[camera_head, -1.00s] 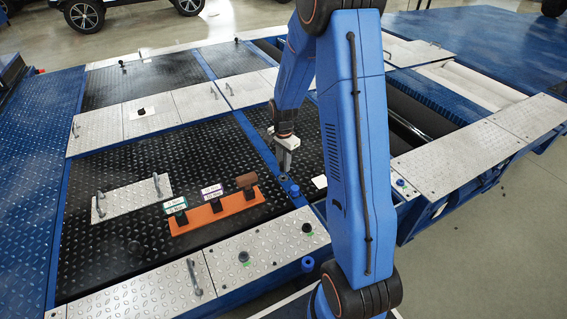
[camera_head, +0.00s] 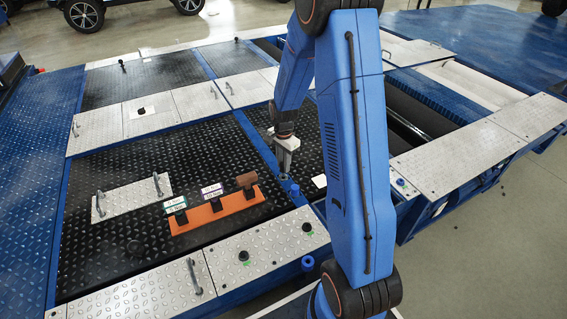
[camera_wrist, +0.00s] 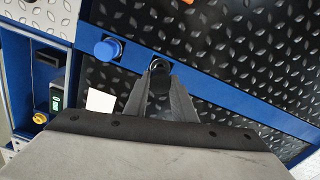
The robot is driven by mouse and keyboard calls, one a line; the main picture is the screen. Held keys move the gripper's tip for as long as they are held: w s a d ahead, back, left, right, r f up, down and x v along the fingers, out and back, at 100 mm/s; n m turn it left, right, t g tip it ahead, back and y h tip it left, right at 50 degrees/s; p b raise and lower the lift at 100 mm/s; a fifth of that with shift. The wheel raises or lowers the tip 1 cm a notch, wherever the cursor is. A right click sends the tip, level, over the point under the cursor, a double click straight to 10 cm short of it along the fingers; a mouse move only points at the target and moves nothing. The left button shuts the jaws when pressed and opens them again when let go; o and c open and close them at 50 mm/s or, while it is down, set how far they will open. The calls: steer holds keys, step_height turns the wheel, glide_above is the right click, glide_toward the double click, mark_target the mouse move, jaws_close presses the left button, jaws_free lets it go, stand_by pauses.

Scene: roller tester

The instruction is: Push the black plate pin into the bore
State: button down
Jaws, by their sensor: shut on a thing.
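My gripper (camera_head: 284,174) points down over the blue beam between the black tread plates. In the wrist view my gripper (camera_wrist: 160,72) is shut on a small, dark, round-topped thing, which looks like the black plate pin (camera_wrist: 160,67). The pin stands between the fingertips at the blue beam (camera_wrist: 205,80). The fingers and the pin hide the bore, so I cannot tell how deep the pin sits. A blue knob (camera_head: 295,190) is on the beam beside the gripper; it also shows in the wrist view (camera_wrist: 108,48).
A white card (camera_head: 320,181) lies right of the gripper. A silver plate with handles (camera_head: 132,197) lies farther left. Black knobs (camera_head: 243,256) stand on the front plates.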

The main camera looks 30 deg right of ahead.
steer(key=shift+f, duration=1.95)
steer(key=c, duration=1.4)
jaws_free()
steer(key=shift+r, duration=0.15)
step_height(320, 180, up, 17)
steer(key=s+a+r+n+t, duration=0.1)
steer(key=s+a+r+n, duration=0.25)
steer(key=s+r, duration=0.35)
steer(key=s+a+r+n+t, duration=0.1)
steer(key=s+a+r+n, duration=0.25)
steer(key=s+r, duration=0.4)
steer(key=s+a+r+n+t, duration=0.1)
steer(key=s+n, duration=0.3)
steer(key=s, duration=0.5)
steer(key=s+a+r+n+t, duration=0.1)
steer(key=s+n, duration=0.3)
steer(key=s, duration=0.6)
steer(key=shift+a+r+t, duration=0.15)
steer(key=shift+a+t, duration=0.25)
